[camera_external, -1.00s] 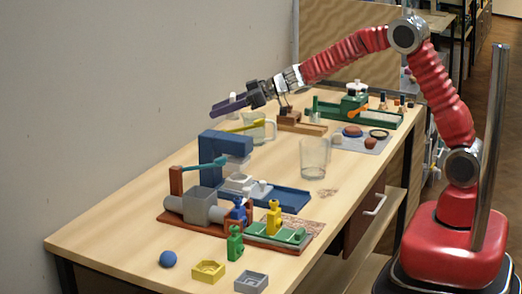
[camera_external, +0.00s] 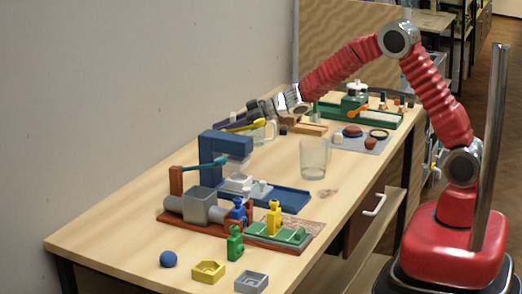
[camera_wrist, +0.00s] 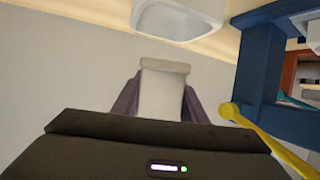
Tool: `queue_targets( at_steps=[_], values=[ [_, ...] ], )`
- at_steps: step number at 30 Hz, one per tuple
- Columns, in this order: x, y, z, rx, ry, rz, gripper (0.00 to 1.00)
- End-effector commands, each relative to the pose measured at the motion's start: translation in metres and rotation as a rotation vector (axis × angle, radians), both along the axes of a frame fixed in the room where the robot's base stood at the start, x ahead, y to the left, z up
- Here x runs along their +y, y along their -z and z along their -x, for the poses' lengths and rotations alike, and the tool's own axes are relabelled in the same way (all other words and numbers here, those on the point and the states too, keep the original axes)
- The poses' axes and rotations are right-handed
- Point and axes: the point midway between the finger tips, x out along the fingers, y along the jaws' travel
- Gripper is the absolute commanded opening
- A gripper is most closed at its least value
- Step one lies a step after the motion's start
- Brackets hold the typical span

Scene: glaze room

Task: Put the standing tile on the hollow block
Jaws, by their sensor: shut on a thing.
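My gripper (camera_external: 236,121) is over the far left part of the bench, behind the blue frame. In the wrist view its purple fingers (camera_wrist: 160,108) are shut on a pale grey slab (camera_wrist: 164,85), which appears to be the tile. The slab cannot be made out in the external view. I cannot tell for sure which thing is the hollow block. A small grey open-topped block (camera_external: 251,282) lies at the near end of the bench.
The blue frame (camera_external: 224,144) is close to my gripper and shows at right in the wrist view (camera_wrist: 262,60). A yellow rod (camera_wrist: 262,138) passes near the fingers. A clear glass (camera_external: 314,158) stands mid-bench.

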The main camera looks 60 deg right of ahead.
Motion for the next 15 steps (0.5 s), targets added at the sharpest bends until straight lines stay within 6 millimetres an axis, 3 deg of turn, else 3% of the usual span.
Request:
queue_targets(
  at_steps=[8,15],
  values=[
    [0.000,0.001,0.000,-0.001,0.000,-0.001,0.14],
    [0.000,0.029,0.000,0.002,0.001,-0.001,0.14]
  ],
)
